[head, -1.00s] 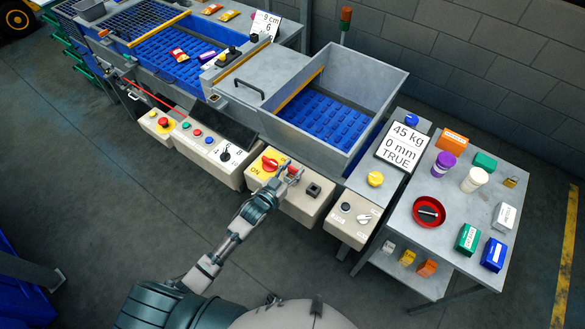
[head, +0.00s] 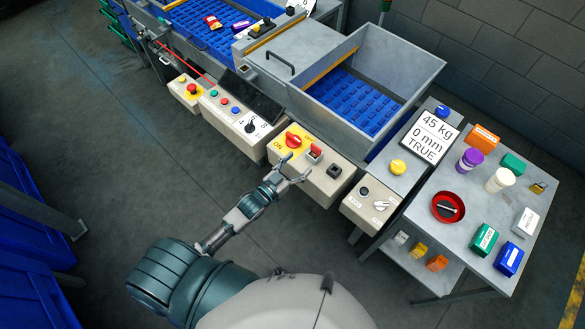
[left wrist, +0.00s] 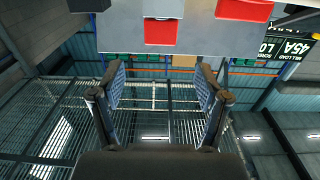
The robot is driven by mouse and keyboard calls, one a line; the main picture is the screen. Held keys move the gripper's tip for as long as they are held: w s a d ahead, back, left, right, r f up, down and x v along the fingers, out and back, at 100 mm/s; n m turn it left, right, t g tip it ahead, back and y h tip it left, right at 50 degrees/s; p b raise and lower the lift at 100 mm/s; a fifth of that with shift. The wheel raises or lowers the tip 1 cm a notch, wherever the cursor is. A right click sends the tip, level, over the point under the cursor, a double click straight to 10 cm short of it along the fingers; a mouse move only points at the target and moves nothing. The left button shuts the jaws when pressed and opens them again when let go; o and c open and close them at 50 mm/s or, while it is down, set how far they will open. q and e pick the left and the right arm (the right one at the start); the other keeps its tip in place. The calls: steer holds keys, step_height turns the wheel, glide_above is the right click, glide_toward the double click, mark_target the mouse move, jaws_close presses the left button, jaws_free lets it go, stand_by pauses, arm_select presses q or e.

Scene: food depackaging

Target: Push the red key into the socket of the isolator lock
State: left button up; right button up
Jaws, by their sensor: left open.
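The isolator box (head: 322,187) is beige and carries a red rotary switch on a yellow plate (head: 292,140). The red key (head: 315,150) stands at a grey lock fitting right of the switch. I cannot tell how deep it sits in the socket, which is hidden. My left gripper (head: 295,170) is open and empty, in front of the box and apart from the key. In the left wrist view, the open fingers (left wrist: 160,80) have nothing between them, and a red block (left wrist: 160,31), probably the key, is beyond them. My right gripper is not in view.
A black square fitting (head: 334,171) sits right of the key. Other control boxes stand on both sides, one with a black selector (head: 251,126). A side table (head: 465,240) with a red bowl (head: 448,207) and several containers is at right. The floor at left is open.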

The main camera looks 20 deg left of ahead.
arm_select(q)
steer(key=v, duration=0.3)
stand_by(0.5)
steer(key=s+a+f+n+g+y, duration=0.15)
steer(key=s+f, duration=0.25)
steer(key=f, duration=0.7)
steer(key=s+a+f+g+y, duration=0.2)
steer(key=s+a+f+g, duration=0.1)
steer(key=f, duration=0.9)
steer(key=s+a+f+n+g+y, duration=0.1)
steer(key=s+a+f+g+y, duration=0.2)
steer(key=f, duration=0.8)
steer(key=s+d+f+g, duration=0.1)
steer(key=s+f+g, duration=0.1)
steer(key=s+f, duration=0.4)
steer(key=s+d+f+g, duration=0.1)
steer(key=s+f+g, duration=0.2)
steer(key=s, duration=1.2)
steer(key=s+d+f+g, duration=0.1)
steer(key=s+f+g, duration=0.2)
steer(key=s+f, duration=0.6)
steer(key=shift+s+d+f+m, duration=0.2)
steer(key=shift+s+m, duration=0.15)
steer(key=shift+s, duration=0.35)
